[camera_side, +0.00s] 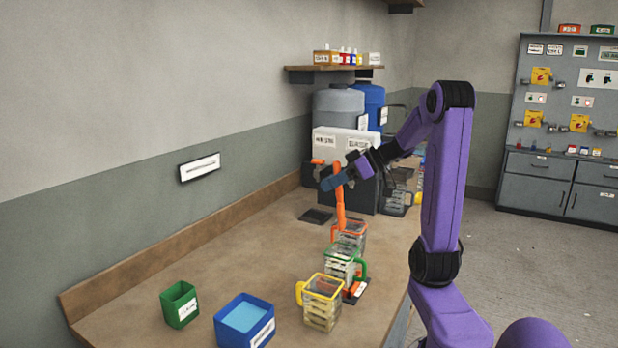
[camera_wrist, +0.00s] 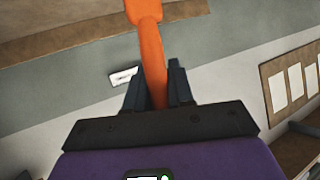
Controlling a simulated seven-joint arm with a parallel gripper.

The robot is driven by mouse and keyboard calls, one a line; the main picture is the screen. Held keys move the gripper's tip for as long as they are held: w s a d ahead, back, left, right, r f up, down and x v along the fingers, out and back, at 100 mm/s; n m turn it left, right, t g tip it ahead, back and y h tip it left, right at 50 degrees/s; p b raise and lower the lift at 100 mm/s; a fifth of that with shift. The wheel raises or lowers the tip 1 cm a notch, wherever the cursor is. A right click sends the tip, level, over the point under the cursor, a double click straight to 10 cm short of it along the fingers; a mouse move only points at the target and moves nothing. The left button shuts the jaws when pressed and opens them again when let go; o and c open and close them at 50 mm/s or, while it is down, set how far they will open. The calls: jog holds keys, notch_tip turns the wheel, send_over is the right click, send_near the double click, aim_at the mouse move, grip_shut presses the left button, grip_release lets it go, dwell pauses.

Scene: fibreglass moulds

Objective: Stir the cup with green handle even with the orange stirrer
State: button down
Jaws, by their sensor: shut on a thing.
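My gripper (camera_side: 335,182) is shut on the orange stirrer (camera_side: 340,208), which hangs nearly upright. In the wrist view the stirrer (camera_wrist: 153,60) runs between my two dark fingers (camera_wrist: 155,90) and widens at its far end. The stirrer's lower end is at the red-orange-handled cup (camera_side: 352,238); I cannot tell whether it is inside or behind it. The clear cup with green handle (camera_side: 341,266) stands just in front of that cup. Its handle is on the right. The cup with yellow handle (camera_side: 322,303) stands nearest the camera.
A green bin (camera_side: 180,310) and a blue bin (camera_side: 258,334) stand at the front left of the bench (camera_side: 215,262). A grey-white machine (camera_side: 342,145) and drums stand behind my gripper. More clear cups (camera_side: 396,203) are at the back right. The bench's left middle is clear.

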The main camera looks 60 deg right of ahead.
notch_tip(320, 180, down, 14)
jog(key=shift+s+r, duration=0.15)
jog(key=shift+r, duration=0.1)
dwell(1.5)
jog(key=shift+a, duration=0.15)
dwell(0.4)
